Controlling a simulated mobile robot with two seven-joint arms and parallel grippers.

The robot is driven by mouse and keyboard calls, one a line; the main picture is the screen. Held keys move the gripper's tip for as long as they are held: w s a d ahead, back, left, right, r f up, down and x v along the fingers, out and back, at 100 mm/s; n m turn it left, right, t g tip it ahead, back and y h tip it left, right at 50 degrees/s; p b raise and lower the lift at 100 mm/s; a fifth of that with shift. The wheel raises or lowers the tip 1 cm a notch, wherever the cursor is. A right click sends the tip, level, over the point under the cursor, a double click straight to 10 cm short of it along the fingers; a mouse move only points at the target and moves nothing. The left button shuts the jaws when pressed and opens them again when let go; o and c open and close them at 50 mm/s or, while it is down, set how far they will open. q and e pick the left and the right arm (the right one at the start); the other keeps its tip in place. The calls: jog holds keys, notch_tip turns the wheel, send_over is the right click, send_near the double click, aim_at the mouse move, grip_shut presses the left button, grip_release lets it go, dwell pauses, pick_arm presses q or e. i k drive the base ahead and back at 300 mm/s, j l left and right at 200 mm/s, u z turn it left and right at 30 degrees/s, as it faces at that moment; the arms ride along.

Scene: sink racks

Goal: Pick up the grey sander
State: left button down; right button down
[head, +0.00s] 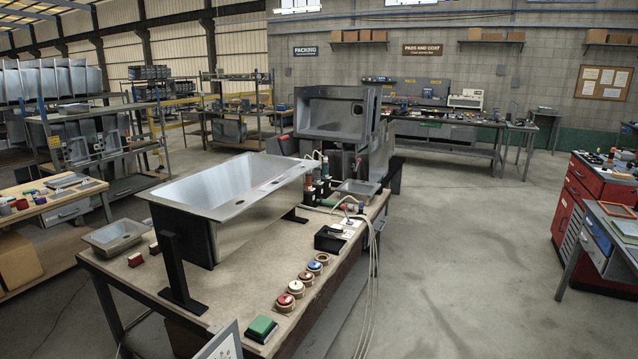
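I cannot pick out the grey sander with certainty. On the near workbench (225,285), several small upright tools with coloured bodies, a red one (326,168) among them, stand close together right of the large steel sink (225,190). They are too small to tell which is a grey sander. Pale hoses (368,270) run from this area over the bench's right edge. Neither of my grippers is in view.
A second sink (334,114) stands tilted up behind the tools. Several round discs (296,288), a green-topped block (261,328) and a black tray (328,240) lie along the bench's right side. A red cabinet (575,205) stands far right. The floor between is clear.

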aim_at(317, 183)
jog(key=i+l+z, duration=0.45)
jog(key=i+z, duration=0.15)
jog(key=i, duration=0.2)
jog(key=i+l+z, duration=0.1)
jog(key=i+z, duration=0.35)
jog(key=i, duration=1.55)
jog(key=i+l+u, duration=0.1)
jog(key=i+u, duration=0.15)
jog(key=i, duration=0.2)
jog(key=i+l+u, duration=0.25)
jog(key=i, duration=0.2)
jog(key=i+l+u, duration=0.25)
jog(key=i, duration=0.2)
jog(key=i+l+u, duration=0.3)
jog(key=u, duration=0.2)
jog(key=i+l+u, duration=0.45)
jog(key=k+j, duration=0.05)
